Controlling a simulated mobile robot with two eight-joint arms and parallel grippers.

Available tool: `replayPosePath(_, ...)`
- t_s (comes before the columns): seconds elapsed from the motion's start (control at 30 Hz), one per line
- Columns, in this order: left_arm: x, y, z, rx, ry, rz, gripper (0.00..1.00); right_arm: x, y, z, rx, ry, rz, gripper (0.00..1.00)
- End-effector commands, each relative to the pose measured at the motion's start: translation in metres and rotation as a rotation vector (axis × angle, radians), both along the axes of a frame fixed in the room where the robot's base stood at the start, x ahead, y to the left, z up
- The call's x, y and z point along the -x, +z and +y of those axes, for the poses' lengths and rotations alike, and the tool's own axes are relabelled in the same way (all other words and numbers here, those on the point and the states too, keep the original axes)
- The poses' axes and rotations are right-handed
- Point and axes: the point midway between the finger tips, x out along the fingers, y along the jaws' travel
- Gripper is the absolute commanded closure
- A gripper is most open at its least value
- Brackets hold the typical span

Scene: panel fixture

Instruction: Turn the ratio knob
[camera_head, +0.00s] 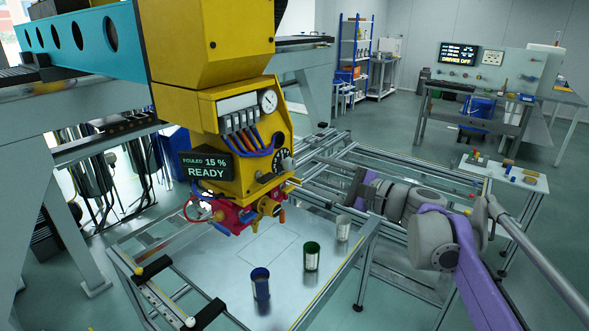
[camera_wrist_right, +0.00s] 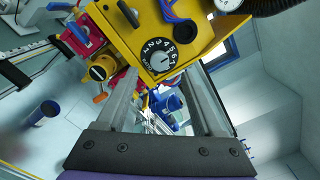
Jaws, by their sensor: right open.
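The black numbered dial with its knob (camera_head: 283,161) sits on the right face of the yellow machine head (camera_head: 238,115). I take it to be the ratio knob. In the right wrist view the dial (camera_wrist_right: 159,52) faces me, with white numerals around it. My right gripper (camera_head: 303,172) comes in from the right in the head view. In the wrist view its two grey fingers (camera_wrist_right: 163,75) are apart and empty, and the dial shows ahead around the gap between their tips. I cannot tell whether they touch it. My left gripper is not in view.
A round gauge (camera_head: 269,100) and a display reading "READY" (camera_head: 207,166) are on the head. Blue (camera_head: 260,284), green (camera_head: 312,256) and pale (camera_head: 343,228) cups stand on the metal plate below.

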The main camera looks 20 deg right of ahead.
Motion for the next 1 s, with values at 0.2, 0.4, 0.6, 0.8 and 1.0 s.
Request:
replayPosePath(0.2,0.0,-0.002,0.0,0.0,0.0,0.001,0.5,-0.033,-0.001,0.027,0.002,0.003,0.001,0.31)
replayPosePath(0.4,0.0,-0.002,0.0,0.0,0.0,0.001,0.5,-0.05,-0.001,0.04,0.003,0.003,0.0,0.31)
replayPosePath(0.6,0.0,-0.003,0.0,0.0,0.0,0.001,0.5,-0.054,-0.001,0.043,0.003,0.0,0.001,0.31)
replayPosePath(0.8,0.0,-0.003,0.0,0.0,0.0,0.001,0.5,-0.053,-0.001,0.042,0.003,0.0,0.001,0.38)
replayPosePath(1.0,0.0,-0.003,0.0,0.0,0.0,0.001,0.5,-0.053,-0.001,0.042,0.004,0.0,0.0,0.74)
